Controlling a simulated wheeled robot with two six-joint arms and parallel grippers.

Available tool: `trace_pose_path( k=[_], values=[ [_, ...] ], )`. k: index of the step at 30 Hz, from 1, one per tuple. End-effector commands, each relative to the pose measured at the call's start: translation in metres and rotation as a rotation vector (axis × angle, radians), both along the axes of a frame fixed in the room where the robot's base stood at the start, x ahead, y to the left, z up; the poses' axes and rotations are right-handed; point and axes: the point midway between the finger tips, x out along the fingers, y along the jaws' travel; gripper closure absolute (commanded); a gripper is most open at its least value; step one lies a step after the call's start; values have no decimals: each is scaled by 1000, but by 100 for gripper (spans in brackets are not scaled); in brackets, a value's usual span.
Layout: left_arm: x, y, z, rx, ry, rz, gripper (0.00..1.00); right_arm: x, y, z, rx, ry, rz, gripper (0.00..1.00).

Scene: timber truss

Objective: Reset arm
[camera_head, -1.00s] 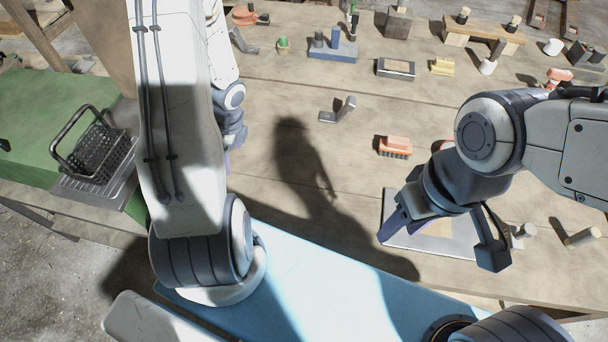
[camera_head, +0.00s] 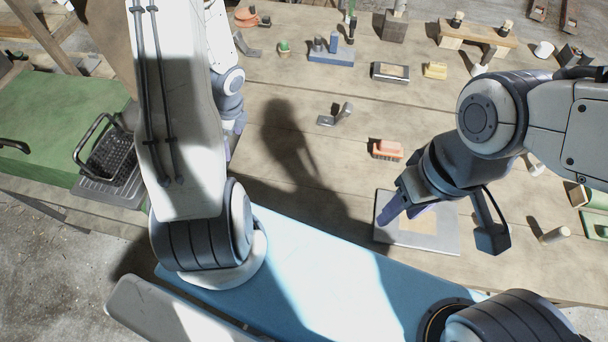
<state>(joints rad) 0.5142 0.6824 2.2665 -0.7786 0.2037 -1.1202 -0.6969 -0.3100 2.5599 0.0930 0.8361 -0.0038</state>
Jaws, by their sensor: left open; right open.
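My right gripper (camera_head: 440,222) comes in from the right and is open, its two fingers spread over a flat grey plate with a tan patch (camera_head: 412,236) near the front of the wooden table. Nothing shows between its fingers. My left gripper (camera_head: 230,148) is mostly hidden behind my white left arm; only a small purplish piece of it shows at the arm's right side. No held object is visible there.
The wooden table (camera_head: 330,160) carries a red brush (camera_head: 387,149), a metal angle piece (camera_head: 336,115), a blue block stand (camera_head: 331,54) and a small cactus-like green item (camera_head: 284,47). A black wire basket (camera_head: 113,157) stands at left by a green surface (camera_head: 60,125).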

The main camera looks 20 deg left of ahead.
Motion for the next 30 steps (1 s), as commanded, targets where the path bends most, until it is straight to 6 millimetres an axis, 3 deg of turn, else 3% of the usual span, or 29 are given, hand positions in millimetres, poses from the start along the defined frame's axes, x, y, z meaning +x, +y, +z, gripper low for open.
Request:
trace_pose_path(
  k=[10, 14, 17, 22, 26, 30],
  values=[
    [1, -1, 0, 1, -1, 1, 0, 0, 0, -1, 0, 0, 0, 50],
    [11, -17, 10, 20, -18, 31, 0, 0, 0, -7, 0, 0, -1, 50],
    [26, -51, 31, 44, -56, 106, 0, 0, 0, -17, 0, 0, -1, 50],
    [27, -145, 74, 35, -142, 304, 0, 0, 0, -38, 0, 0, -2, 50],
    [-3, -218, 100, -29, -176, 452, 0, 0, 0, -53, 0, 0, -3, 50],
    [-55, -280, 118, -118, -156, 588, 0, 0, 0, -67, 0, 0, -4, 50]
  ],
)
